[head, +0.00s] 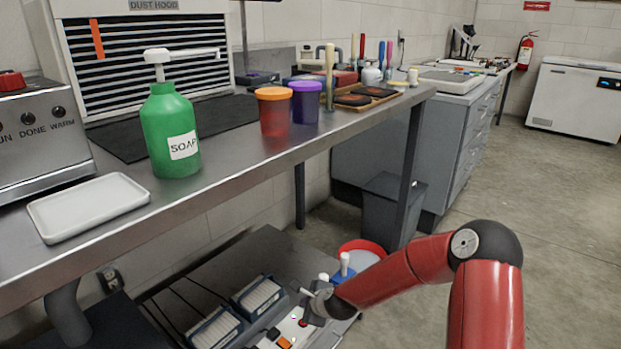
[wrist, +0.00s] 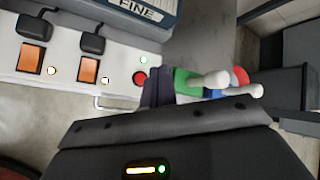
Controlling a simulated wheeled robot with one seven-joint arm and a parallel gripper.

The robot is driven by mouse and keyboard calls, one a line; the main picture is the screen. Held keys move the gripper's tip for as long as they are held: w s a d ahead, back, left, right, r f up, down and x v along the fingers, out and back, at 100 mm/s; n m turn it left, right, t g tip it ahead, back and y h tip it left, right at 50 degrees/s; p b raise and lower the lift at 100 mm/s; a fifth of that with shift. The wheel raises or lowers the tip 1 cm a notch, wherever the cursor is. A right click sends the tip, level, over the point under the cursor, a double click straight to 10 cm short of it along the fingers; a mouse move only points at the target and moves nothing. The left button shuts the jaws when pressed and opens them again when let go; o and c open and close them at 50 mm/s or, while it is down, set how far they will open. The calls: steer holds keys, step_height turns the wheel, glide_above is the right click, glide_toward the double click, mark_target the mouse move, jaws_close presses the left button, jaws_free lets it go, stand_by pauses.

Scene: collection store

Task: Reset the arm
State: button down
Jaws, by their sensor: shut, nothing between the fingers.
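My gripper (head: 312,312) is low over the under-bench shelf in the head view, with my red arm reaching to it from the right. Its fingers (wrist: 157,88) show dark and closed together in the wrist view, with nothing held. They are just beside a white control panel (wrist: 70,52), near its red button (wrist: 139,79); I cannot tell whether they touch it. The panel also shows in the head view (head: 318,334), partly hidden by my gripper. It has two orange switches (wrist: 88,69), black parts above them and small lights.
Blue boxes (head: 256,297) stand beside the panel. White-tipped green (wrist: 188,80) and blue items are close right of my fingers. A red-rimmed bucket (head: 362,252) is near my forearm. The steel bench (head: 235,168) overhangs the shelf, carrying a soap bottle (head: 172,128) and cups. Floor at right is clear.

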steer(key=s+d+r+n+g+h, duration=0.1)
steer(key=s+d+r+n, duration=0.2)
steer(key=s+r+n, duration=0.3)
steer(key=s+d+r+n+h, duration=0.2)
steer(key=s+d+r+n, duration=0.15)
steer(key=r, duration=0.45)
steer(key=s+d+r+n+g+h, duration=0.1)
steer(key=s+d+r+n, duration=0.25)
steer(key=s+r, duration=0.3)
steer(key=s+d+r+n, duration=0.3)
steer(key=s+r, duration=0.1)
steer(key=s, duration=0.5)
steer(key=s+d+r+n+h, duration=0.1)
steer(key=s+d+r+n, duration=0.2)
steer(key=s, duration=0.6)
steer(key=shift+d+r, duration=0.55)
steer(key=shift+r, duration=0.15)
